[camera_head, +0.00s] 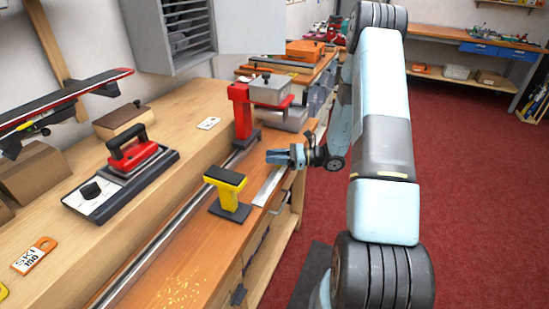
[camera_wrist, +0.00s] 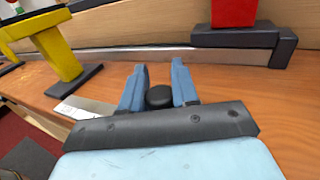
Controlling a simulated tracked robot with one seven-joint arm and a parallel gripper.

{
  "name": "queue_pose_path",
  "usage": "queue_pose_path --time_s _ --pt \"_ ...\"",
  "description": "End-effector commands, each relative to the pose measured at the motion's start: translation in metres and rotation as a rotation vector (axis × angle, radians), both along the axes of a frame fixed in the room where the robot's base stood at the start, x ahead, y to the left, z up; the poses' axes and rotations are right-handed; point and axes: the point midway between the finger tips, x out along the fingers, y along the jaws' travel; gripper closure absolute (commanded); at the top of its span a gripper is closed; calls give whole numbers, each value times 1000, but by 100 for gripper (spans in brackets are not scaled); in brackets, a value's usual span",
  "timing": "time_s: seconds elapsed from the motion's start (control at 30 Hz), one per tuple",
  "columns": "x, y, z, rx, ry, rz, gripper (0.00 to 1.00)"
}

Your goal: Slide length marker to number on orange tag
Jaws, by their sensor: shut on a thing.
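The orange and white tag (camera_head: 35,256) lies on the bench at the lower left; it reads "SKI" and a number that looks like 150. A pale ruler-like strip (camera_head: 267,187) lies along the bench's front edge, and its end shows in the wrist view (camera_wrist: 88,108). Its figures are too small to read. My gripper (camera_head: 275,157) is over the front edge near the red stand. In the wrist view, my gripper (camera_wrist: 158,84) has its blue fingers on either side of a round black knob (camera_wrist: 159,96), shut on it. The knob's base is hidden by my gripper.
A yellow stand (camera_head: 226,190) on a dark base is left of my gripper, near the strip. A red clamp stand (camera_head: 243,112) is behind. A metal rail (camera_head: 180,226) runs along the bench. Red floor is clear at right.

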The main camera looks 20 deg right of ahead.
Motion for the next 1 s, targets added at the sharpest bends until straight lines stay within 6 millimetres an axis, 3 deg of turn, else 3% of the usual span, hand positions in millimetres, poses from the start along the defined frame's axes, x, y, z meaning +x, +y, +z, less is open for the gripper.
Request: queue_pose_path --time_s 0.03,0.27,0.63,1.0 --pt "7 -4 5 -1 -16 -12 70" --pt "6 -3 5 0 -15 -10 48" --pt "2 -9 3 -1 -10 -8 48" --pt "-16 -71 2 -1 -10 -11 48"
